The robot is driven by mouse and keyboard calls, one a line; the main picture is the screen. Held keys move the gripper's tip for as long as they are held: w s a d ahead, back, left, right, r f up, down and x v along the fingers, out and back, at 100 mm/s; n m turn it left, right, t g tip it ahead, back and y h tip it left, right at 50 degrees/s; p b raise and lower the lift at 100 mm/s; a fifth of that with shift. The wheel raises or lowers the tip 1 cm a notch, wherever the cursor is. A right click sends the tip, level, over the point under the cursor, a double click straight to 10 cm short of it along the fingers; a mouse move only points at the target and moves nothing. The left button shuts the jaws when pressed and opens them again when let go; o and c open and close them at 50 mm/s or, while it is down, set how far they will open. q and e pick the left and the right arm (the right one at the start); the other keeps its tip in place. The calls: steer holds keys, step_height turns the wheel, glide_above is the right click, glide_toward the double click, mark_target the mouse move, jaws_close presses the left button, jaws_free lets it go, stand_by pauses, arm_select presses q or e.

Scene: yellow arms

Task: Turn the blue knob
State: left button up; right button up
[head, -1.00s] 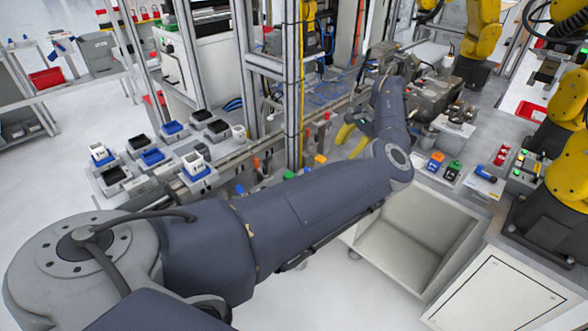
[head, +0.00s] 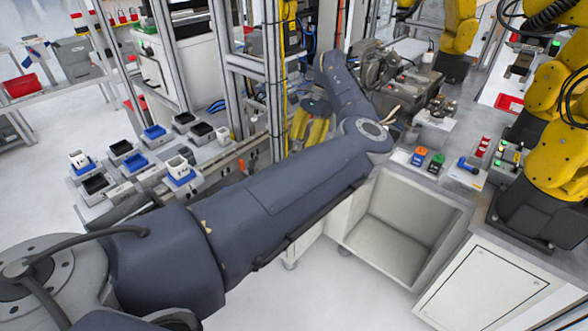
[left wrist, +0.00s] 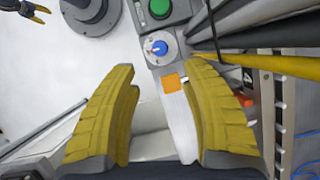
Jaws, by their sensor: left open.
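The blue knob (left wrist: 160,47) shows in the left wrist view, with a red mark beside it. It sits on a round pale dial on a narrow grey panel, below a green button (left wrist: 159,8). My left gripper (left wrist: 160,66) is open and empty. Its two yellow fingers are spread, with the knob between and just beyond the tips in this view; I see no contact. In the head view, my left gripper (head: 308,132) points down beside the metal frame, and the knob cannot be made out.
An orange square (left wrist: 171,83) lies on the panel between the fingers. Metal posts (head: 276,80) stand beside my left gripper. Yellow robot arms (head: 545,150) stand at the right.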

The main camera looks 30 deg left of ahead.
arm_select(q)
steer(key=x, duration=1)
steer(key=shift+f, duration=0.2)
steer(key=shift+o, duration=0.2)
